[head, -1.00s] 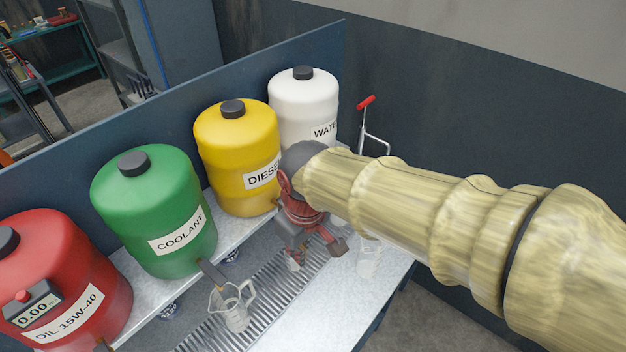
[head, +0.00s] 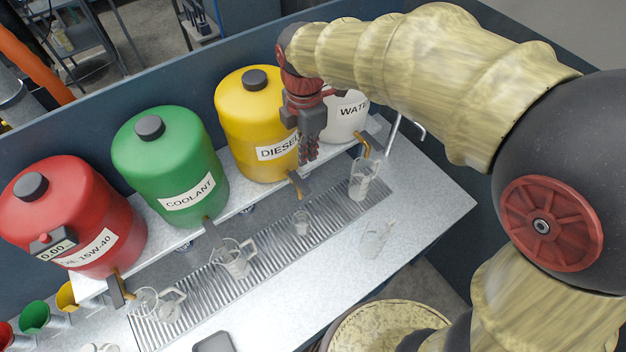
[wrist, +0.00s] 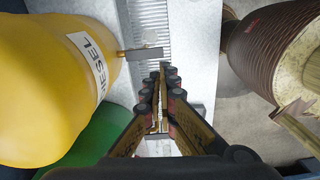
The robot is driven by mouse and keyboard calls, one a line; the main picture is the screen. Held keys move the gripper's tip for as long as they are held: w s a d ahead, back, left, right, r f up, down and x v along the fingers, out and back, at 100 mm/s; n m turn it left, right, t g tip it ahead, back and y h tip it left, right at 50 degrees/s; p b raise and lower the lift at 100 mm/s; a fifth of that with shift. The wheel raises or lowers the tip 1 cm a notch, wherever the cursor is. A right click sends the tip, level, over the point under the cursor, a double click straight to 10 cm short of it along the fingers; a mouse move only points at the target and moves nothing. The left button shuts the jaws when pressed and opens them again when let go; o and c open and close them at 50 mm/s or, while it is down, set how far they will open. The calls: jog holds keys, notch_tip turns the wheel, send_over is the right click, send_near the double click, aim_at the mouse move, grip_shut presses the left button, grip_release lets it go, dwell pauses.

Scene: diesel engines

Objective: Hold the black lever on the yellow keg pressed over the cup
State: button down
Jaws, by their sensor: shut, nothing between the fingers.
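The yellow keg (head: 248,125), labelled DIESEL, stands on the raised shelf with a brass tap (head: 295,185) at its lower front. Its dark lever (wrist: 144,53) shows in the wrist view beside the keg, just left of my fingertips. In the head view the lever is hard to make out near my fingers. A small clear cup (head: 302,223) stands on the slotted drip grate below the tap. My gripper (head: 307,162) points down in front of the keg's right side, above the tap. Its fingers (wrist: 163,68) are shut and empty. I cannot tell whether they touch the lever.
The green COOLANT keg (head: 170,165) and red oil keg (head: 75,215) stand left; the white WATER keg (head: 345,117) stands right, partly behind my gripper. Clear jugs (head: 235,262) and a tall glass (head: 362,180) stand along the grate. The front bench (head: 430,205) is mostly clear.

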aim_at(307, 191)
jog(key=shift+n, duration=0.4)
notch_tip(307, 191, down, 14)
jog(key=shift+p, duration=1.2)
